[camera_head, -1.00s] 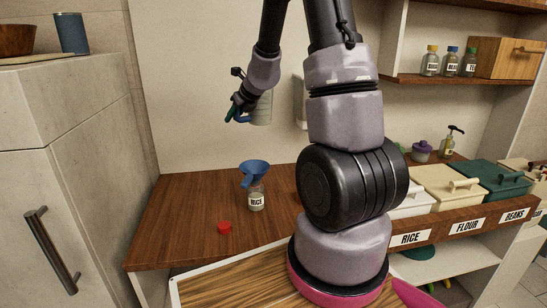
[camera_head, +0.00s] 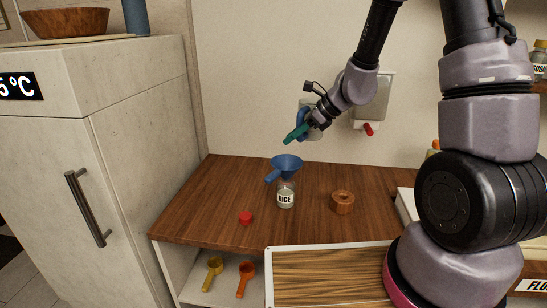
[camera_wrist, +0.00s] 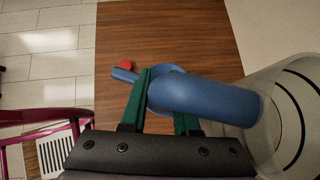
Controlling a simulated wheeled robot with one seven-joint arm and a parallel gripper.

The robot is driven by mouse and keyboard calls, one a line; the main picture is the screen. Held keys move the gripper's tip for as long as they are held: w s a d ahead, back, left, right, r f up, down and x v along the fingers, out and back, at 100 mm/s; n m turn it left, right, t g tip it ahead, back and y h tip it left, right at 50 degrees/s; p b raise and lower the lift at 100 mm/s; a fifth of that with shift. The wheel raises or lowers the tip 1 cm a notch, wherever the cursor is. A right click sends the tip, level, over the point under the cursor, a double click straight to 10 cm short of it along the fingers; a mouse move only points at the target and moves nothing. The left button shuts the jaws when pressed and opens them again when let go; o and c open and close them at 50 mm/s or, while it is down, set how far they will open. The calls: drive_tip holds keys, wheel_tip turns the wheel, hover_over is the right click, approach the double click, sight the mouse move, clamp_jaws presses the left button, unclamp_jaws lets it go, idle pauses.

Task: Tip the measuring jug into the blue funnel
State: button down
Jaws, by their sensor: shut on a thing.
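The measuring jug (camera_head: 313,121) is clear with a blue handle and hangs in the air above and slightly right of the blue funnel in the head view. Its clear wall with dark rings (camera_wrist: 292,110) and its thick blue handle (camera_wrist: 205,98) fill the right of the wrist view. My gripper (camera_head: 294,135) has green fingers shut on that handle. The blue funnel (camera_head: 287,163) sits in the mouth of a glass jar (camera_head: 286,199) labelled RICE. In the wrist view the funnel (camera_wrist: 125,75) is partly hidden behind the handle. I cannot see the jug's contents.
A red cap (camera_head: 246,218) lies left of the jar on the wooden counter (camera_head: 205,205). A round brown wooden thing (camera_head: 343,202) stands to the right. A wall dispenser (camera_head: 375,98) is behind. Yellow (camera_head: 213,274) and orange (camera_head: 245,280) scoops are on the shelf below.

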drive_tip(key=s+a+f+n+g, duration=0.2)
drive_tip(key=s+a+n+g, duration=0.3)
drive_tip(key=s, duration=0.4)
wheel_tip(320, 180, up, 6)
drive_tip(key=s+a+m+g+y, duration=0.2)
drive_tip(key=m+g+y, duration=0.2)
drive_tip(key=y, duration=0.4)
drive_tip(key=shift+a+g, duration=0.2)
drive_tip(key=shift+g, duration=0.2)
drive_tip(key=shift+w, duration=0.15)
drive_tip(key=shift+d+r, duration=0.1)
drive_tip(key=shift+r, duration=0.05)
drive_tip(key=shift+w+y, duration=0.15)
drive_tip(key=shift+y, duration=0.15)
drive_tip(key=shift+d+m, duration=0.1)
drive_tip(key=shift+m, duration=0.2)
